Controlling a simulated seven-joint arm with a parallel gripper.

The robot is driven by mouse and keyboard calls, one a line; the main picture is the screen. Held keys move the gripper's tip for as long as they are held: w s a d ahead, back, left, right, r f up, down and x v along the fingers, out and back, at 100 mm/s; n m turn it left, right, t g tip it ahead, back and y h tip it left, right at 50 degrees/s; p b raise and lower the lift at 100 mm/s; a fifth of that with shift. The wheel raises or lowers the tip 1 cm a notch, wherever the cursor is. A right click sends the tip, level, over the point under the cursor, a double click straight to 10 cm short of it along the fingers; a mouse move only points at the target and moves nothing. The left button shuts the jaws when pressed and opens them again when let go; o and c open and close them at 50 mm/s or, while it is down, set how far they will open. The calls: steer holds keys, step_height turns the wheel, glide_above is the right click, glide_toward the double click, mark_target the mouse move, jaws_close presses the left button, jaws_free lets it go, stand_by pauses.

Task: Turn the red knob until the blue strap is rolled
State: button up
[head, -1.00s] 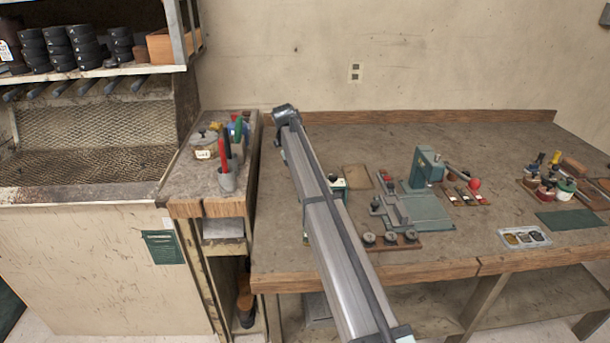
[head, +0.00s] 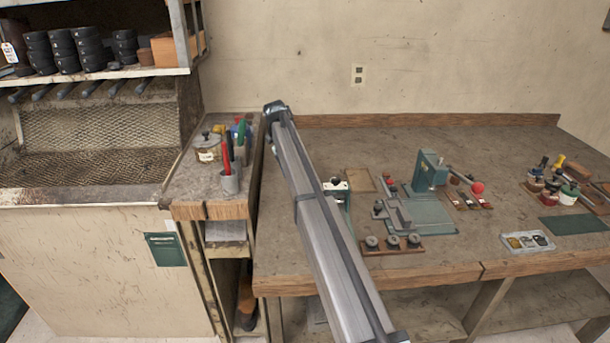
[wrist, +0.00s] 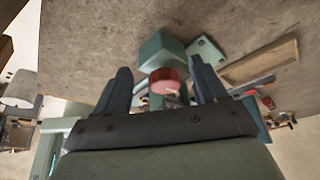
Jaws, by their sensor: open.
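In the wrist view a red round knob (wrist: 165,80) sits on a small green block (wrist: 160,47), beyond and between my fingers. My gripper (wrist: 161,69) is open, with one dark finger on each side of the knob. I cannot tell whether either finger touches it. In the head view my arm covers the gripper and most of a green and white device (head: 338,187) on the bench; the knob does not show there. I cannot make out a blue strap clearly in either view.
On the bench (head: 300,268), a green machine (head: 430,172) stands to the right of my arm, near a red ball-ended lever (head: 477,187). A board with small round parts (head: 393,245) lies near the front edge. Bottles and a tray (head: 527,241) are farther right.

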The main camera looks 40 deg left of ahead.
steer(key=a, duration=0.7)
steer(key=shift+s+a, duration=0.4)
